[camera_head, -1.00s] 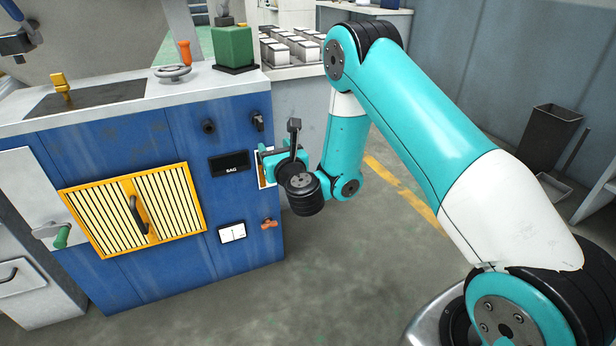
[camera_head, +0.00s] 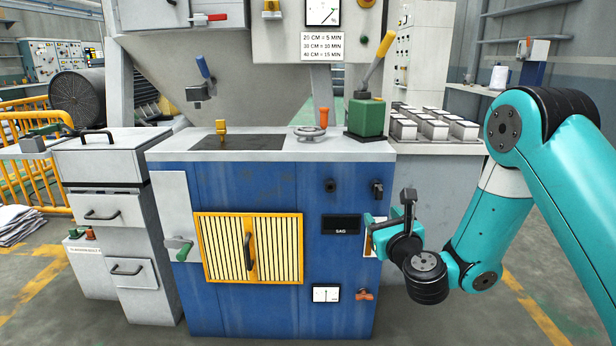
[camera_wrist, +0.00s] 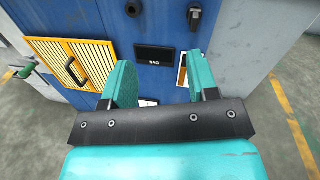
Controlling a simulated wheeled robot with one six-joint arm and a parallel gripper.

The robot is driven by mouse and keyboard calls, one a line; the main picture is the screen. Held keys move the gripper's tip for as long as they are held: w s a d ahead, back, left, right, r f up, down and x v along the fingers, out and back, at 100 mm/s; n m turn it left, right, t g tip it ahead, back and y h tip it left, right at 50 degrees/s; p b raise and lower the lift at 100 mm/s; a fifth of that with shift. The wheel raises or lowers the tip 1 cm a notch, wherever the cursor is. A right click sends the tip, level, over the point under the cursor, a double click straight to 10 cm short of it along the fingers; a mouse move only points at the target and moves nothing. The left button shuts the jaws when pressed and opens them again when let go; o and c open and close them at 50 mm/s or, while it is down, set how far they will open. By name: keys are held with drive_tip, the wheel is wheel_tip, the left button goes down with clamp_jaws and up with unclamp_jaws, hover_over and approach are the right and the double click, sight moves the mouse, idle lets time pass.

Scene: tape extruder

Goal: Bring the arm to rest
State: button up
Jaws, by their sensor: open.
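My arm is teal and white and fills the right of the head view. My gripper (camera_head: 374,236) is at the right part of the blue machine front (camera_head: 270,195), level with the dark panel reading "BAG" (camera_head: 341,224). In the wrist view my gripper (camera_wrist: 160,80) shows two teal fingers spread wide with nothing between them. The "BAG" panel (camera_wrist: 155,55) lies beyond the gap. The head view does not clearly show whether the fingers touch the machine.
A yellow slatted door (camera_head: 225,262) with a dark handle is left of my gripper. An orange-red knob (camera_head: 364,294) sits below it and black fittings (camera_head: 377,188) above. A green box with a yellow-tipped lever (camera_head: 366,118) stands on top. Grey drawers (camera_head: 115,212) stand at left.

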drive_tip(key=s+a+r+n+g+y, duration=0.35)
drive_tip(key=a+r+n+y, duration=0.35)
drive_tip(key=a+n, duration=0.3)
drive_tip(key=s+a+r+n+g+y, duration=0.1)
drive_tip(key=s+a+n+g+y, duration=0.2)
drive_tip(key=s+n, duration=0.4)
drive_tip(key=s+a+r+n+g, duration=0.1)
drive_tip(key=s+a+n+g, duration=0.1)
drive_tip(key=s+n+g, duration=0.5)
drive_tip(key=s+d+f+n+g+h, duration=0.15)
drive_tip(key=s+d+n+h, duration=0.25)
drive_tip(key=s+n, duration=0.45)
drive_tip(key=s+d+r+n+g+h, duration=0.1)
drive_tip(key=s+d+n+g+h, duration=0.2)
drive_tip(key=s+d+n, duration=0.35)
wheel_tip(320, 180, up, 29)
drive_tip(key=s+a+n+p, duration=0.1)
drive_tip(key=s+p, duration=0.1)
drive_tip(key=p, duration=2.7)
drive_tip(key=shift+s+a+f, duration=0.15)
drive_tip(key=shift+s+a, duration=0.1)
drive_tip(key=shift+s, duration=0.05)
